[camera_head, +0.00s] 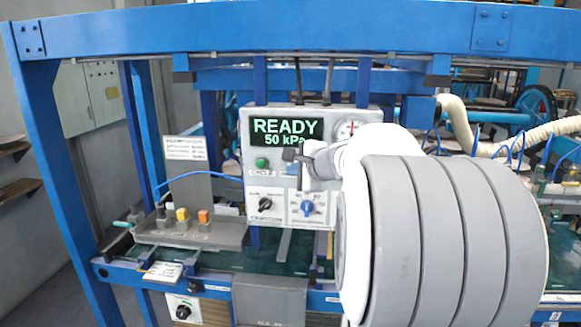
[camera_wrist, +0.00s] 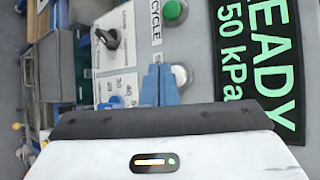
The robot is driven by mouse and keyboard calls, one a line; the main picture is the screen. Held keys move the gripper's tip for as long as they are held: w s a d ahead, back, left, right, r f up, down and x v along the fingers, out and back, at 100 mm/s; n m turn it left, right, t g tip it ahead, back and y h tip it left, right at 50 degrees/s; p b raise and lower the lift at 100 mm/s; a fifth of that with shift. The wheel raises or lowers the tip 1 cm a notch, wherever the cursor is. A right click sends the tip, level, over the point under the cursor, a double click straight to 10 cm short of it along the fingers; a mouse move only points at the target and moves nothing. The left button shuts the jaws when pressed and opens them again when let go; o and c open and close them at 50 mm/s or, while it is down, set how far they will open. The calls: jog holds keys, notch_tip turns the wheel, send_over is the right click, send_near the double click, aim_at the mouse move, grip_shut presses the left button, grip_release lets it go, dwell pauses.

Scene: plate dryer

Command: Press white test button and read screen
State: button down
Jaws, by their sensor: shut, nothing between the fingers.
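A grey control box (camera_head: 250,180) faces me in the head view. Its screen (camera_head: 286,127) is lit and reads "READY" and "50 kPa" in green; the wrist view shows this screen (camera_wrist: 258,60) turned sideways. A pale round button (camera_wrist: 181,77), apparently the white test button, shows in the wrist view, partly covered by my fingers. My gripper hides it in the head view. My gripper (camera_wrist: 157,84) is shut and empty, its blue fingertips overlapping the button's edge. I cannot tell whether they touch it. The gripper (camera_head: 291,168) is in front of the box in the head view.
A green button (camera_head: 261,163) is left of my gripper. A black knob (camera_head: 265,204) and a blue knob (camera_head: 307,207) sit below. A gauge (camera_head: 347,130) is beside the screen. A grey fixture (camera_head: 190,236) with yellow and orange buttons stands left. A blue frame beam (camera_head: 260,30) crosses above.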

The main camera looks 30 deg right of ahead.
dwell(0.5)
jog(key=shift+w+d, duration=0.25)
jog(key=shift+w, duration=0.05)
jog(key=shift+w+d, duration=0.25)
jog(key=shift+w, duration=0.1)
dwell(0.8)
jog(key=shift+s+b, duration=0.1)
jog(key=shift+b, duration=0.2)
jog(key=shift+s+a, duration=0.5)
jog(key=shift+s, duration=0.1)
jog(key=shift+s+b, duration=0.1)
jog(key=shift+b, duration=0.2)
jog(key=s+a, duration=0.1)
jog(key=s, duration=0.1)
jog(key=s+a+b, duration=0.1)
jog(key=s, duration=0.1)
jog(key=shift+a, duration=0.4)
